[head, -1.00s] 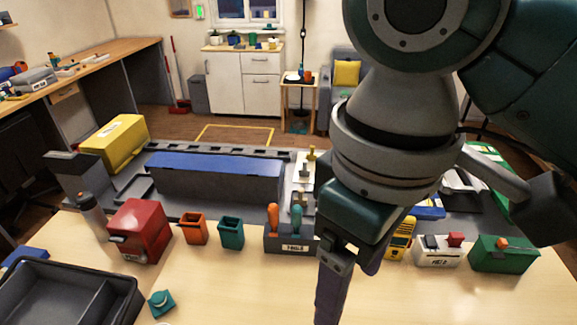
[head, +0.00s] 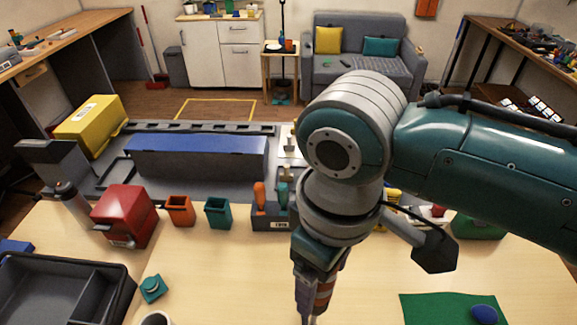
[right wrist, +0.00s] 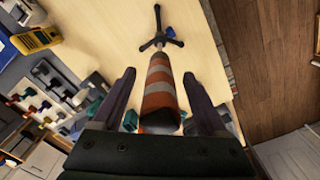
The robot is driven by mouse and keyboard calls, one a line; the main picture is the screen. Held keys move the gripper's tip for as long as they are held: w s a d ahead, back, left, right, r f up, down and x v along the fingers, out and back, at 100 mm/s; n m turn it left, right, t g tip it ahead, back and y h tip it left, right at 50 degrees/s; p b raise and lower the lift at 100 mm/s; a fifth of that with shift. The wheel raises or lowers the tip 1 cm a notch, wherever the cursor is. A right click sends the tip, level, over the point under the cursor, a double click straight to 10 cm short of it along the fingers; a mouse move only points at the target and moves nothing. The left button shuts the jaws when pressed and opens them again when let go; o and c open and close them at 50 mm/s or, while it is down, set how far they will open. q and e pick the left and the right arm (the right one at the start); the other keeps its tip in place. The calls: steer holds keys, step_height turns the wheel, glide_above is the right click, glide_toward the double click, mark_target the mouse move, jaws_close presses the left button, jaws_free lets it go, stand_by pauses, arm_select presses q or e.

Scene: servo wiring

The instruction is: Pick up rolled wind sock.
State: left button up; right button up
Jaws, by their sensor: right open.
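The rolled wind sock (right wrist: 158,88), with orange and pale stripes, shows in the right wrist view between the two fingers of my right gripper (right wrist: 159,76). The fingers stand apart, with a gap on each side of the sock. A dark three-legged stand (right wrist: 160,40) is at its far end; I cannot tell if they are joined. In the head view my right gripper (head: 307,308) points down over the table, and the striped sock (head: 325,289) shows just beside it, partly hidden by the gripper. My left gripper is not in view.
A dark divided tray (head: 62,262) is at the front left of the table (head: 220,285). A red box (head: 124,214), orange bin (head: 180,210), teal bin (head: 217,212) and tool holder (head: 268,220) stand behind. A green mat (head: 440,306) lies at front right.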

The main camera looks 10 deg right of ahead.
steer(key=shift+f, duration=0.65)
jaws_close()
